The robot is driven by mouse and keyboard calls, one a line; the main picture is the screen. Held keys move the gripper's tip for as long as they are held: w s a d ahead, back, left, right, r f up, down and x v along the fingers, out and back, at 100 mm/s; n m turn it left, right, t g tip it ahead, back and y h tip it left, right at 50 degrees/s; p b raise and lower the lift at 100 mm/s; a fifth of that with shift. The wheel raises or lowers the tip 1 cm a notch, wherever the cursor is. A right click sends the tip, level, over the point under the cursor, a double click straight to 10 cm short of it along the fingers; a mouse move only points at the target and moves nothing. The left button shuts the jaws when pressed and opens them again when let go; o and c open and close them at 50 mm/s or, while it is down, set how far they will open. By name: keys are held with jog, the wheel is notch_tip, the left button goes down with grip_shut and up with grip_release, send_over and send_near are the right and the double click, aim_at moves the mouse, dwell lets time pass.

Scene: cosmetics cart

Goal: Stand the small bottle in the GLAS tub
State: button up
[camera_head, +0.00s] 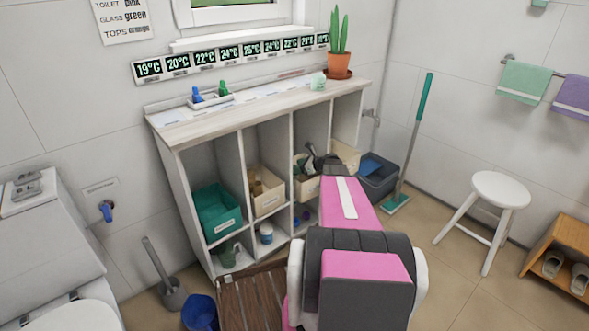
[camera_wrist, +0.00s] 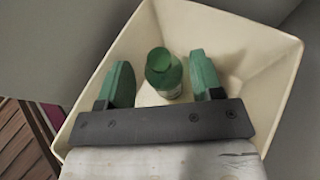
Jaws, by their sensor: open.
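A small bottle with a green top (camera_wrist: 164,72) stands about upright in a cream tub (camera_wrist: 270,45) in the wrist view. My gripper (camera_wrist: 160,64) is open, with one green finger on each side of the bottle and a gap showing on both sides. In the head view, my gripper (camera_head: 312,160) is at the cream tub (camera_head: 307,189) in the shelf's third upper compartment; the bottle is not visible there. No label on this tub can be read, so I cannot tell whether it is the GLAS tub.
A teal tub (camera_head: 217,212), a beige tub (camera_head: 267,191) and another cream tub (camera_head: 346,158) stand in the shelf (camera_head: 250,125). Shelf dividers flank my arm. A wooden slatted mat (camera_head: 250,300) and blue bucket (camera_head: 200,313) are in front.

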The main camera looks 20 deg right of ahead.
jog(key=v, duration=0.9)
